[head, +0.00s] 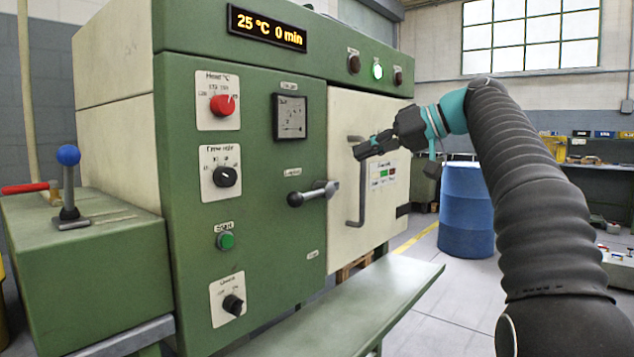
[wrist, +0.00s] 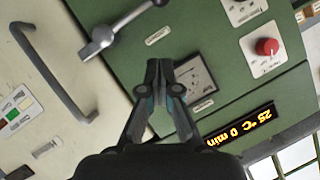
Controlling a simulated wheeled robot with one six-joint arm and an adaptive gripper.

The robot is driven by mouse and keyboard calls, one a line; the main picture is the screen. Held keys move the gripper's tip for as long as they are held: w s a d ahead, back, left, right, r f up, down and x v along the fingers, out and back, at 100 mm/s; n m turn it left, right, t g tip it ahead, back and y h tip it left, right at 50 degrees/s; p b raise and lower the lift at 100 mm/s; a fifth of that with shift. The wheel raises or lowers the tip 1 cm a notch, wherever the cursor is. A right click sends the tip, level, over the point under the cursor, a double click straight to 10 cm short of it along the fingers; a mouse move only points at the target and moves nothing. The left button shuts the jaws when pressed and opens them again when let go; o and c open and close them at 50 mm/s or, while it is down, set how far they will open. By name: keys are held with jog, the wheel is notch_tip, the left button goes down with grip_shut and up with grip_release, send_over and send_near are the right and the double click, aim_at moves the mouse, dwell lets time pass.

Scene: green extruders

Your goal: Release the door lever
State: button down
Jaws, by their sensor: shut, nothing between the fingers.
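The door lever (head: 313,194) is a grey metal arm with a black knob on the green front panel. It lies nearly level, with its hub at the edge of the cream door (head: 345,115). In the wrist view the lever (wrist: 122,27) is at the top, upside down and slanting. My gripper (head: 360,152) is shut and empty in front of the cream door, above and to the right of the lever and apart from it. In the wrist view my gripper's fingertips (wrist: 159,65) are together, to the lower right of the lever.
A long grey door handle (head: 360,190) stands out from the door near my gripper. A green shelf (head: 370,300) juts out below. A red knob (head: 222,104) and a gauge (head: 290,117) are on the panel. A blue barrel (head: 466,210) stands on the right.

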aim_at(319, 192)
jog(key=s+f+x, duration=0.2)
jog(key=x, duration=1)
jog(key=shift+w+a+f+b, duration=0.2)
jog(key=shift+f+b, duration=0.1)
jog(key=shift+f, duration=0.1)
